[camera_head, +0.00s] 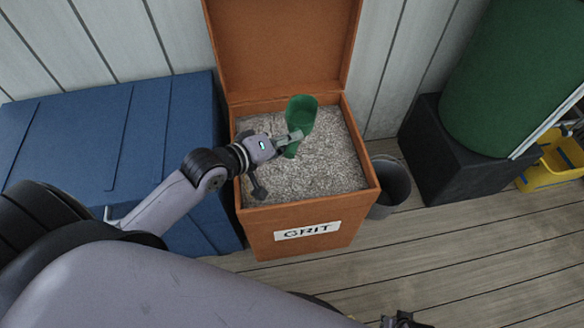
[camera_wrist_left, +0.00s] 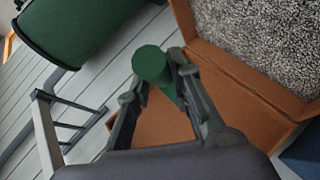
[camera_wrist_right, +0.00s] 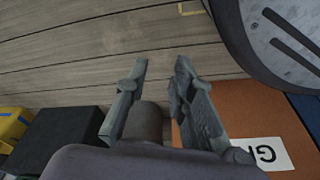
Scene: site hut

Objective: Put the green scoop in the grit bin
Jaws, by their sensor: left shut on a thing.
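The green scoop (camera_head: 301,113) is held over the open orange grit bin (camera_head: 300,243), whose inside is full of grey grit. My left gripper (camera_head: 293,139) is shut on the scoop's handle. I cannot tell whether the scoop touches the grit. My right gripper (camera_wrist_right: 160,72) is open and empty above the floor, in front of the bin; only a bit of it shows at the bottom of the head view (camera_head: 402,320).
The bin's lid (camera_head: 282,45) stands open at the back. A blue chest (camera_head: 110,140) stands to the left. A dark bucket (camera_head: 389,187) stands close to the bin's right side.

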